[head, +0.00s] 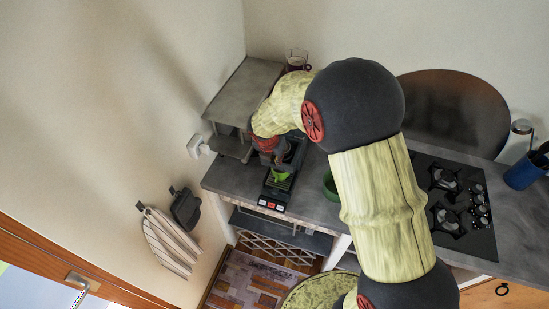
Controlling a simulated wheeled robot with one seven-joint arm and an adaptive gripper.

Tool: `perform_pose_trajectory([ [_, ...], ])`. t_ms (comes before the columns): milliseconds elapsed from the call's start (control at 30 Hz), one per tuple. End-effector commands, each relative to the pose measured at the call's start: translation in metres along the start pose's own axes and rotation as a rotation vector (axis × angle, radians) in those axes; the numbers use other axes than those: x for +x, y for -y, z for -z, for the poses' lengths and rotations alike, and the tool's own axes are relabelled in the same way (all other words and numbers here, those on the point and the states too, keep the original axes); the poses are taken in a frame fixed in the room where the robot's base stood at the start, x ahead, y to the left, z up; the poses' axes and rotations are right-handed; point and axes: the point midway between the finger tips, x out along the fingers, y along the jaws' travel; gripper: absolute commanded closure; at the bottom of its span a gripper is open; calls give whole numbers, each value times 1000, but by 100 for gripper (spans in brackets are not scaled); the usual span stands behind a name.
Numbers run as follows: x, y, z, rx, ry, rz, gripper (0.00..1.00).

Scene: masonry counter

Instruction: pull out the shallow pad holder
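A dark coffee machine (273,198) with small red-lit buttons on its front base stands near the left front of the grey counter. My arm comes down over it from the right, and my gripper (279,163) is at the machine's upper front. The wrist and fingers overlap the machine, so the gap between the fingertips does not show. A bright green patch (281,176) shows just below my gripper; I cannot tell what it belongs to. I cannot make out the shallow pad holder, nor whether my gripper touches it.
A grey raised shelf (243,92) stands behind and left, with a glass (296,57) by its back corner. A green bowl (330,186) is right of the machine, partly behind my arm. A black hob (455,205) and blue container (524,173) are further right.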

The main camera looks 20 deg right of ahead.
Motion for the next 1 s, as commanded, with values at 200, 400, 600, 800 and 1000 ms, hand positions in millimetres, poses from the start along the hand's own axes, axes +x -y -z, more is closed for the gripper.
perform_pose_trajectory([
  [200, -1, 0, 0, 0, 0, 0, 100],
  [400, -8, 0, -3, 0, 0, 0, 100],
  [600, -17, 0, -6, 0, 0, 0, 100],
  [800, -25, 0, -9, 0, 0, 0, 100],
  [1000, -29, 0, -10, 0, 0, 0, 100],
])
